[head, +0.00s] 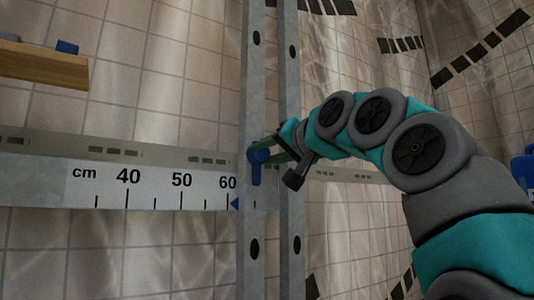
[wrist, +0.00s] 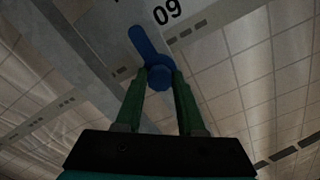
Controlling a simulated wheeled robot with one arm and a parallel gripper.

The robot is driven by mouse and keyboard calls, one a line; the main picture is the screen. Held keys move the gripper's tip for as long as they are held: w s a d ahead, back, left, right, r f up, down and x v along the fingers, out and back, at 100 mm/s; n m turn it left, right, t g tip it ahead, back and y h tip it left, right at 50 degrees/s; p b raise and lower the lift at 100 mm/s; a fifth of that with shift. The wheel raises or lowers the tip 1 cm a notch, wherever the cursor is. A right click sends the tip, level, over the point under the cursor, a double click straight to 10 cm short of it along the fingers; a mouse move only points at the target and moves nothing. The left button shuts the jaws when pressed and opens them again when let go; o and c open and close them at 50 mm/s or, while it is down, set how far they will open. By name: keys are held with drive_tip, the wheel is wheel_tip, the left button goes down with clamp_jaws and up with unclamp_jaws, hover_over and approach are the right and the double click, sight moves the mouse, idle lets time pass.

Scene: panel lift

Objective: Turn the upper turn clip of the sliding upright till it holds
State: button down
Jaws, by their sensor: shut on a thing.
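The blue turn clip (head: 256,168) sits on the sliding upright (head: 254,95), a grey metal post with holes, where it crosses the scale rail. Its lever points down along the upright in the head view. In the wrist view the clip's lever (wrist: 143,42) runs up and to the left from its round knob. My gripper (head: 268,151) comes in from the right. In the wrist view its green fingers (wrist: 160,76) are shut on the knob, one on each side. The fingers partly hide the clip's edges.
A second post (head: 291,90) stands right of the first. A wooden board (head: 42,66) with a blue part is at upper left. A blue object (head: 523,168) shows at the right edge.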

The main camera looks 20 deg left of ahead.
drive_tip(key=c, duration=0.5)
unclamp_jaws()
drive_tip(key=shift+w, duration=0.1)
drive_tip(key=b+v, duration=0.1)
drive_tip(key=v, duration=0.7)
drive_tip(key=shift+f, duration=0.15)
